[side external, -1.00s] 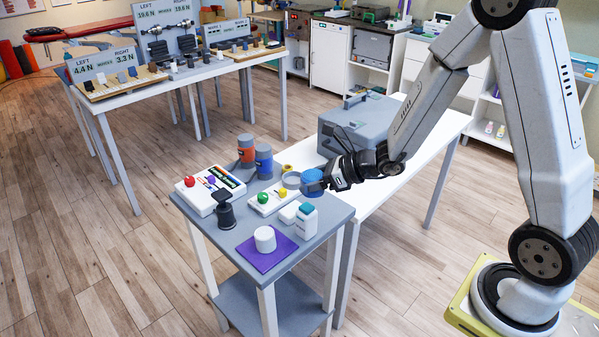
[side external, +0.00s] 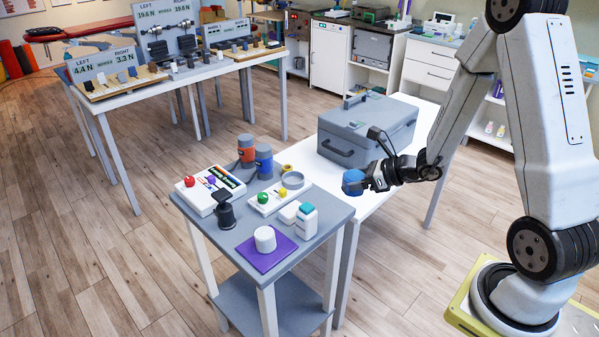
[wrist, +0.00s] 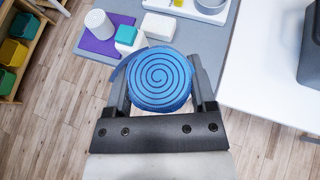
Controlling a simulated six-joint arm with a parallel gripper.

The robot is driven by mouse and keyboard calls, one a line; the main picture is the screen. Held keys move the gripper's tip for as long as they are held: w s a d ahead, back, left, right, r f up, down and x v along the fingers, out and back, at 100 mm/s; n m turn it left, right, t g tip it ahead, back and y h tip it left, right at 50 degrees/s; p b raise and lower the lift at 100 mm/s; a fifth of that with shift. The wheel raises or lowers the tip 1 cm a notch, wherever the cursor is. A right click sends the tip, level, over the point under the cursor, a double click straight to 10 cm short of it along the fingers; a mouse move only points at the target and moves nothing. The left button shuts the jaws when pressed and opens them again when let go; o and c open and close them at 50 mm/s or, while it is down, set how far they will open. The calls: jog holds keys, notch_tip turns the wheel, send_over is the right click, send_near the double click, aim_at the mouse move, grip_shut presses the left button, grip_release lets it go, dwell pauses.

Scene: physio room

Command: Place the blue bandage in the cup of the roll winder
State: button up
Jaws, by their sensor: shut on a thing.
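The blue bandage (side external: 354,182) is a spiral roll held in my gripper (side external: 370,181). In the wrist view the bandage (wrist: 158,80) sits between both fingers of my gripper (wrist: 160,96), its spiral face toward the camera and a loose end at its left. The roll winder (side external: 266,202) is a white base with a green and a yellow knob. Its round grey cup (side external: 293,180) appears empty, at the base's far right end. The bandage is in the air to the right of the cup, clear of it. Only part of the winder shows at the wrist view's top edge.
A white bottle with a teal cap (side external: 306,222) and a small white block (side external: 289,213) stand near the winder. A white roll (side external: 265,239) stands on a purple mat (side external: 259,257). A grey case (side external: 367,128) sits on the white table behind my gripper.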

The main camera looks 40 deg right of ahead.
jog(key=w+d+f, duration=0.2)
jog(key=w+f, duration=0.2)
jog(key=w, duration=0.5)
send_over(316, 201)
jog(key=s, duration=0.2)
jog(key=f, duration=0.4)
jog(key=shift+w+a+f, duration=0.1)
jog(key=shift+w+a, duration=0.05)
jog(key=shift+w, duration=0.05)
jog(key=shift+w+f, duration=0.55)
jog(key=shift+f, duration=0.05)
jog(key=shift+w+f, duration=0.2)
jog(key=shift+f, duration=1.6)
jog(key=shift+f, duration=0.15)
jog(key=o, duration=1.2)
